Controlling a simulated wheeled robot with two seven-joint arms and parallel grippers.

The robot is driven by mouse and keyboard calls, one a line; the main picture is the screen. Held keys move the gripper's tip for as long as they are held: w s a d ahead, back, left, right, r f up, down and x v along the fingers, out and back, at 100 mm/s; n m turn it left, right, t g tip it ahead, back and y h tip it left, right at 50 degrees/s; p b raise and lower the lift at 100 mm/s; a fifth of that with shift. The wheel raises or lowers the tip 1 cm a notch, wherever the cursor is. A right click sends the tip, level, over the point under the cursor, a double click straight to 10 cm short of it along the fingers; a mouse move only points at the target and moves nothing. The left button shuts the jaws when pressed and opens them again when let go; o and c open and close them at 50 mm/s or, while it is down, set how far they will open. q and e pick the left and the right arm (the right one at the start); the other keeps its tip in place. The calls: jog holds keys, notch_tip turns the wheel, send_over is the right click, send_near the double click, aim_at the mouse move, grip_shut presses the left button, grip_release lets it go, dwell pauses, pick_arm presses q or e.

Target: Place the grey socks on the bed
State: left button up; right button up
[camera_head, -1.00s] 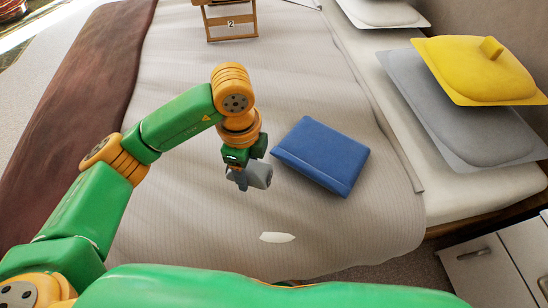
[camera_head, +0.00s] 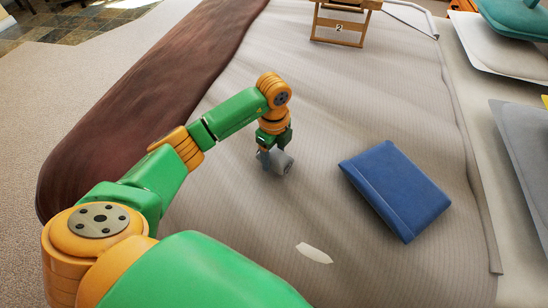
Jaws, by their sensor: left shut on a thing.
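The grey socks (camera_head: 284,165) are a small rolled bundle at the middle of the camera_head view. My left gripper (camera_head: 270,156) points down and is shut on them. The bed (camera_head: 390,120) has a beige ribbed cover and lies under the socks. The socks are at or just above the cover; I cannot tell whether they touch it. My right gripper is not in view.
A blue book-like item (camera_head: 396,188) lies on the bed right of the socks. A white flat piece (camera_head: 314,253) lies nearer. A wooden stand (camera_head: 340,24) is at the back. A brown throw (camera_head: 150,110) covers the left edge. Cover around the socks is clear.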

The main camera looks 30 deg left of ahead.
aim_at(274, 152)
pick_arm(q)
jog(key=shift+f, duration=0.45)
jog(key=shift+f, duration=0.1)
jog(key=o, duration=1.3)
notch_tip(274, 152, up, 12)
jog(key=p, duration=0.2)
jog(key=shift+r+p, duration=0.25)
jog(key=shift+p, duration=0.1)
jog(key=shift+f, duration=0.1)
